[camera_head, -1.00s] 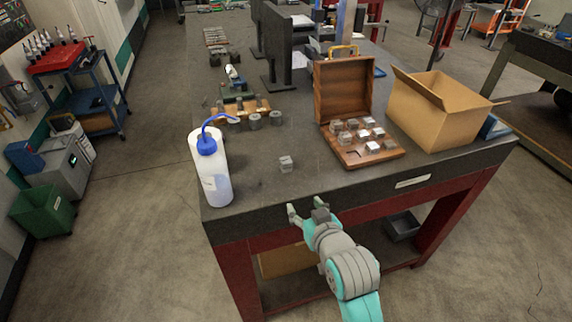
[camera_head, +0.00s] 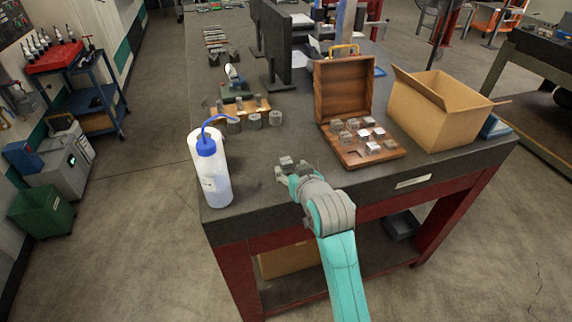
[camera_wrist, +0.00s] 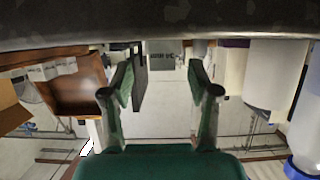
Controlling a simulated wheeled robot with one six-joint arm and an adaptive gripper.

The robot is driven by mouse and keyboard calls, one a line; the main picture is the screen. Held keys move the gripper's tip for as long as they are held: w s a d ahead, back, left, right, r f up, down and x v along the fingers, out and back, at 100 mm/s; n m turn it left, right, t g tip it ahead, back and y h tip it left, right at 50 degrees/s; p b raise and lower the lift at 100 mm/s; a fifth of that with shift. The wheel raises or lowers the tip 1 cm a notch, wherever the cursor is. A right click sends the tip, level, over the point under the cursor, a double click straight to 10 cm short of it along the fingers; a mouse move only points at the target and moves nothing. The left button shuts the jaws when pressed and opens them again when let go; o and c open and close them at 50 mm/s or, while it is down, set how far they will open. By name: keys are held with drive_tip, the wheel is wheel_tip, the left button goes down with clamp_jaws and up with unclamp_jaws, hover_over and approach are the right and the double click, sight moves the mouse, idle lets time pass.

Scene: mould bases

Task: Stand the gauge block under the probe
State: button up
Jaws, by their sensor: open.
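A small grey metal block (camera_head: 286,161), which looks like the gauge block, stands on the dark tabletop near its front edge. My gripper (camera_head: 291,170) is open just in front of it, low over the table; its fingers partly cover the block's lower part. I cannot tell whether they touch it. In the wrist view my gripper (camera_wrist: 160,92) shows two spread fingers with no clear block between them. A small device with a green base and pale upper part (camera_head: 233,82) stands further back. I cannot tell for sure whether it carries the probe.
A white wash bottle (camera_head: 216,178) stands left of my gripper. Behind are several grey cylinders (camera_head: 254,121) and a wooden rack (camera_head: 240,107). To the right are an open wooden case (camera_head: 343,90) with metal blocks and a cardboard box (camera_head: 440,110). The table (camera_head: 255,190) is clear between them.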

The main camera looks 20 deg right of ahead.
sight(288, 165)
drive_tip(key=x, duration=0.5)
drive_tip(key=shift+a+r, duration=0.15)
drive_tip(key=shift+c, duration=0.2)
clamp_jaws()
